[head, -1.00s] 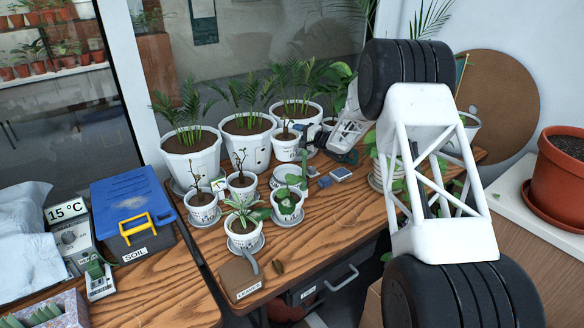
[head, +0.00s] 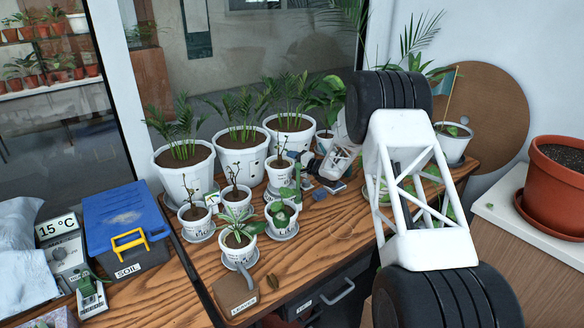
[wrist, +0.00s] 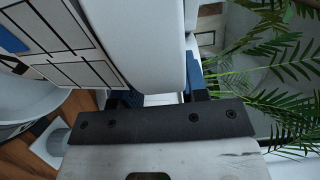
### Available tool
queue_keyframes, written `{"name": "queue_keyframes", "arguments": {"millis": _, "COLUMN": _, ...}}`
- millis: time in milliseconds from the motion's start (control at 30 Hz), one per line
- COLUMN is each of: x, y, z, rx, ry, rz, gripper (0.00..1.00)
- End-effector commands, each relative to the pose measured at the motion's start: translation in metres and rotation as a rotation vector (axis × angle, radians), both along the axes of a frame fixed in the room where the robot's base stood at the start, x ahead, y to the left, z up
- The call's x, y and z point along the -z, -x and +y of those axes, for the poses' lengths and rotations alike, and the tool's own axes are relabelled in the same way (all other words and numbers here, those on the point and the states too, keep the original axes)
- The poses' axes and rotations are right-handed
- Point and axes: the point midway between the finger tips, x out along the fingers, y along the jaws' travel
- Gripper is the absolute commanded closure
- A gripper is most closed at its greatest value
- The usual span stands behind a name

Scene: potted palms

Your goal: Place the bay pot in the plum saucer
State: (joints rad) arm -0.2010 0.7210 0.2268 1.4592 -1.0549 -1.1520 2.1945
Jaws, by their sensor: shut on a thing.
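The bay pot (head: 279,174), taken to be the small white pot with a thin leafy twig, stands upright among the plants. My gripper (head: 304,164) is at its right side and shut on it. In the wrist view, a white pot wall (wrist: 160,45) fills the space between my dark fingers (wrist: 160,97). The plum saucer (head: 270,196), taken to be the grey one under this pot, shows only at its edge. I cannot tell whether the pot rests in it.
Large white palm pots (head: 241,160) stand close behind. Several small potted plants (head: 281,219) stand in front and to the left. A cactus (head: 297,181) and a small blue item (head: 336,187) are near my gripper. A brown box (head: 235,293) is at the front table edge.

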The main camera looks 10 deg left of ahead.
Motion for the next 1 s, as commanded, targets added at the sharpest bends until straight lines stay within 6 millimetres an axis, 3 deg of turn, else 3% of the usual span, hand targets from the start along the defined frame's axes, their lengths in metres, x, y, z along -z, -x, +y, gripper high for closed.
{"name": "queue_keyframes", "arguments": {"millis": 300, "x": 0.029, "y": 0.0, "z": 0.0, "rx": -0.001, "ry": -0.001, "rz": 0.0, "gripper": 0.87}}
{"name": "queue_keyframes", "arguments": {"millis": 700, "x": 0.032, "y": 0.0, "z": 0.0, "rx": 0.0, "ry": -0.001, "rz": 0.0, "gripper": 0.87}}
{"name": "queue_keyframes", "arguments": {"millis": 733, "x": 0.033, "y": 0.0, "z": 0.0, "rx": 0.0, "ry": 0.0, "rz": 0.0, "gripper": 0.55}}
{"name": "queue_keyframes", "arguments": {"millis": 867, "x": 0.033, "y": 0.0, "z": 0.0, "rx": 0.0, "ry": 0.0, "rz": 0.0, "gripper": 0.35}}
{"name": "queue_keyframes", "arguments": {"millis": 1000, "x": 0.033, "y": 0.0, "z": 0.0, "rx": 0.0, "ry": 0.0, "rz": 0.001, "gripper": 0.34}}
